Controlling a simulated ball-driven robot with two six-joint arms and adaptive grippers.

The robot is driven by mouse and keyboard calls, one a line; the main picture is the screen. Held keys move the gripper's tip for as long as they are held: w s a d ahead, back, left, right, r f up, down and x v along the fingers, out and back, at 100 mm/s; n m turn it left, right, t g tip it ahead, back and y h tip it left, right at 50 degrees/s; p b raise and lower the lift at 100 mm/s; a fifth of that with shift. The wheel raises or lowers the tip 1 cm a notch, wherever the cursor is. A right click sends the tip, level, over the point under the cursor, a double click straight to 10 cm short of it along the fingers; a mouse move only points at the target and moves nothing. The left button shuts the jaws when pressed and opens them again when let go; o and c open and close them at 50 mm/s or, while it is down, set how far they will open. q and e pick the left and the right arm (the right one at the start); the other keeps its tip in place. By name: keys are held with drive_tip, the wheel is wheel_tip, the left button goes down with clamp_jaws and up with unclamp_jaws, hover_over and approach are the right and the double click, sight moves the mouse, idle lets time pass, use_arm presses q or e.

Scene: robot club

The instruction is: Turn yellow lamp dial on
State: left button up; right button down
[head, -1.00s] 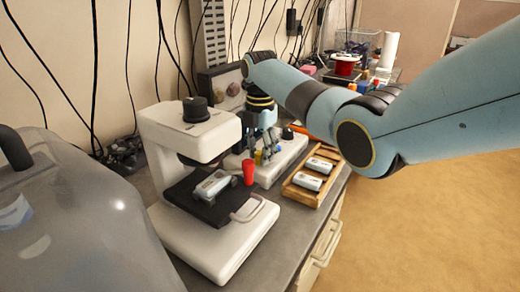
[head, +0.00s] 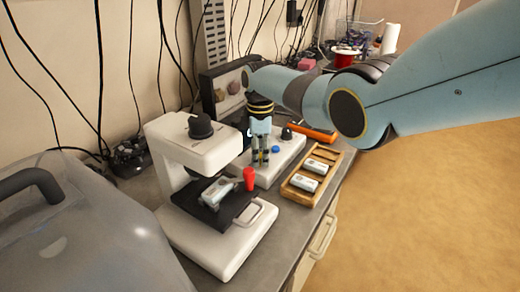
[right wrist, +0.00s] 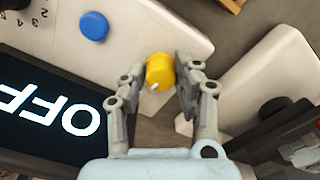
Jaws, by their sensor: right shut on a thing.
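The yellow lamp dial (right wrist: 159,72) is on a white panel in the right wrist view, with a small white mark on its face. My right gripper (right wrist: 161,76) has one finger on each side of it and is shut on it. A dark display (right wrist: 45,110) beside it reads OFF. In the head view my right gripper (head: 260,160) points down at the white lamp unit (head: 282,160), and its fingers mostly hide the dial. My left gripper is not in view.
A blue button (right wrist: 93,26) and a black knob (head: 287,133) are on the same unit. A white microscope-like stand (head: 215,235) with a red part (head: 249,179) stands close by on the left. A wooden tray (head: 289,190) with white pieces lies to the right.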

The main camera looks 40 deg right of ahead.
sight(260, 155)
drive_tip(key=m+p, duration=0.1)
drive_tip(key=m, duration=0.2)
drive_tip(key=shift+r+m, duration=0.1)
drive_tip(key=shift+m, duration=1.8)
drive_tip(key=c, duration=1)
unclamp_jaws()
drive_tip(key=shift+o, duration=0.2)
wheel_tip(260, 155, up, 12)
